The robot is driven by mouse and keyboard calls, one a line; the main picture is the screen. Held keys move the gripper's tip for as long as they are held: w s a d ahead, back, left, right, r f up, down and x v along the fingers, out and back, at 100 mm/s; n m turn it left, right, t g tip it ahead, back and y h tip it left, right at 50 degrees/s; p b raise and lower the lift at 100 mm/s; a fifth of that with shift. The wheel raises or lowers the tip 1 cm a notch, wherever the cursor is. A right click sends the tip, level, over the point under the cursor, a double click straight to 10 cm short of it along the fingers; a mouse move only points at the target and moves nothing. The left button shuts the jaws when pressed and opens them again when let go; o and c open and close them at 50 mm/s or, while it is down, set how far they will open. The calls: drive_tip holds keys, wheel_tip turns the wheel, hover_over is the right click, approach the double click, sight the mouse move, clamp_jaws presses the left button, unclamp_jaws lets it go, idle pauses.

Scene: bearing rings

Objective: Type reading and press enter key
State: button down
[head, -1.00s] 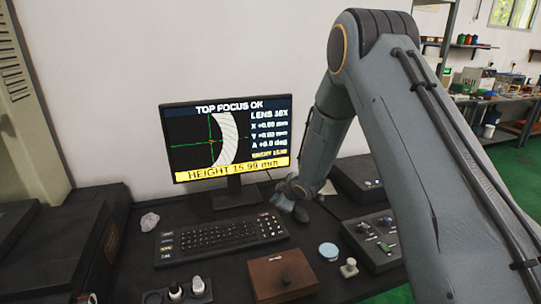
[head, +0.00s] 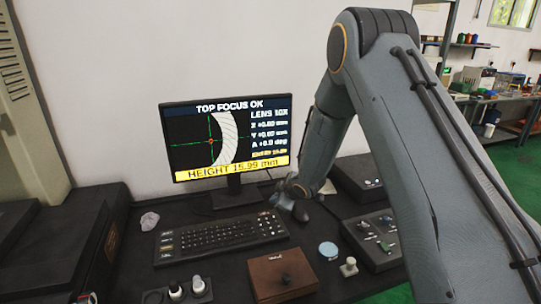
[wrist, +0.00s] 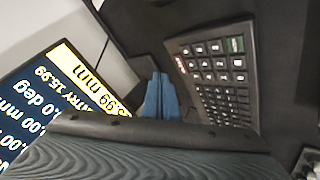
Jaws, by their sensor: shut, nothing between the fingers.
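The monitor (head: 228,140) stands at the back of the desk and reads "TOP FOCUS OK" with a yellow bar "HEIGHT 15.99 mm". In the wrist view the monitor (wrist: 45,105) appears tilted, with an entry line reading 15.99. The black keyboard (head: 222,235) lies in front of it. Its number pad shows in the wrist view (wrist: 217,75), with a green key (wrist: 236,45) at one corner and a red key (wrist: 181,66) at another. My gripper (wrist: 161,92) is shut and empty, with bluish fingers beside the pad, apart from the keys. It hangs near the keyboard's right end (head: 284,198).
A crumpled pale lump (head: 150,221) lies left. Knobs (head: 187,289) stand in front.

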drive_tip(key=s+d+r+m+g+h, duration=0.1)
drive_tip(key=s+d+r+m+h, duration=0.2)
drive_tip(key=s+d+r+m, duration=0.4)
drive_tip(key=s+d+r+m+g, duration=0.1)
drive_tip(key=s+d+m+g, duration=0.1)
drive_tip(key=s, duration=0.8)
drive_tip(key=s+d+r+m+g+h, duration=0.1)
drive_tip(key=s+d+r+m+g, duration=0.1)
drive_tip(key=s, duration=0.9)
drive_tip(key=s+d+r+m+g, duration=0.2)
drive_tip(key=s+d+m, duration=0.1)
drive_tip(key=s, duration=0.7)
drive_tip(key=shift+s+d+r+m, duration=0.15)
drive_tip(key=shift+s+d+m, duration=0.2)
drive_tip(key=shift+d, duration=0.25)
